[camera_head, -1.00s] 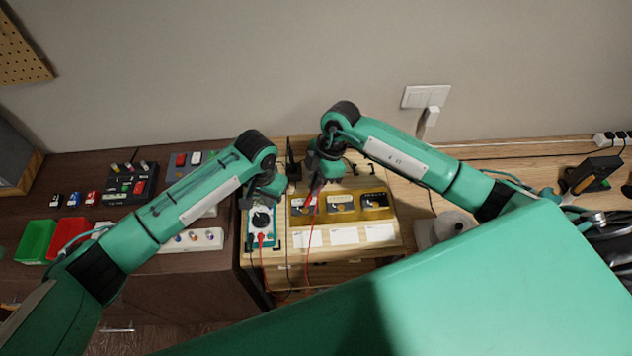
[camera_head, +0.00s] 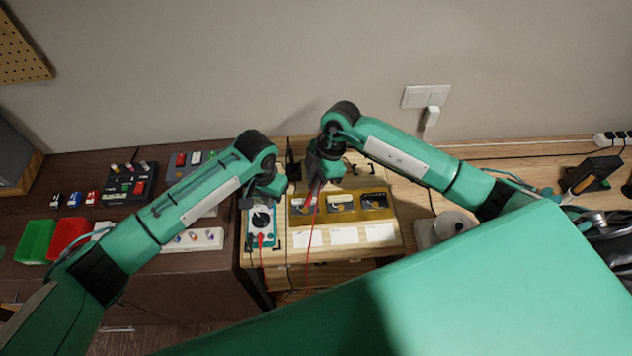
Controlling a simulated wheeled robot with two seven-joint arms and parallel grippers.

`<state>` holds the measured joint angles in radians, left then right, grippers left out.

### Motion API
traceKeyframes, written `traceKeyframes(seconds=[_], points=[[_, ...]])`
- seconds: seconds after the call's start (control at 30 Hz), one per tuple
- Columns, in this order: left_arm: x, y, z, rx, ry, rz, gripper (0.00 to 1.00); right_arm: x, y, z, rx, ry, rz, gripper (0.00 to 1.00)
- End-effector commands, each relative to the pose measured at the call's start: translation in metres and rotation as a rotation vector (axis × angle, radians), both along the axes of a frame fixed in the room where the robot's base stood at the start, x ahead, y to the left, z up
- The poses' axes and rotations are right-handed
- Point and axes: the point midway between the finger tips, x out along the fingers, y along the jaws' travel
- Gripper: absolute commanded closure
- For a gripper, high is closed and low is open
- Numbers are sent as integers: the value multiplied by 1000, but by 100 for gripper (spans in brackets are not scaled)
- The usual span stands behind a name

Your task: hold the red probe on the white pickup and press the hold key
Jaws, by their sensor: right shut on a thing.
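The multimeter (camera_head: 264,240), teal with a white face and a dark dial (camera_head: 260,219), lies at the left of the light wooden bench. My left gripper (camera_head: 258,201) is over its upper end and hides the keys there. Whether its fingers are apart is too small to tell. My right gripper (camera_head: 316,186) is shut on the red probe (camera_head: 313,198) above the left part of the yellow pickup tray (camera_head: 350,214). The red lead hangs down from it. Pickups show in the tray, the left one partly hidden. I cannot tell which is white, or whether the probe tip touches one.
White cards (camera_head: 344,236) lie in front of the tray. On the dark bench at left are a green bin (camera_head: 36,241), a red bin (camera_head: 68,236) and a black button box (camera_head: 130,186).

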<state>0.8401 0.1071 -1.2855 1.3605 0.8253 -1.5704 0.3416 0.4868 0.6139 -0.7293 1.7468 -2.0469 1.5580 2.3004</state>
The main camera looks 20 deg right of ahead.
Motion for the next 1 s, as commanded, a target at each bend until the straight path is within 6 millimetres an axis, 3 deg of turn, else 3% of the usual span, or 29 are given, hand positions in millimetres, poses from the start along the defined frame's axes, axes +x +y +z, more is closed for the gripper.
traceKeyframes(seconds=[1.0], points=[[0,0,0,0,0,0,100,0,0,-10,1,0,0,100]])
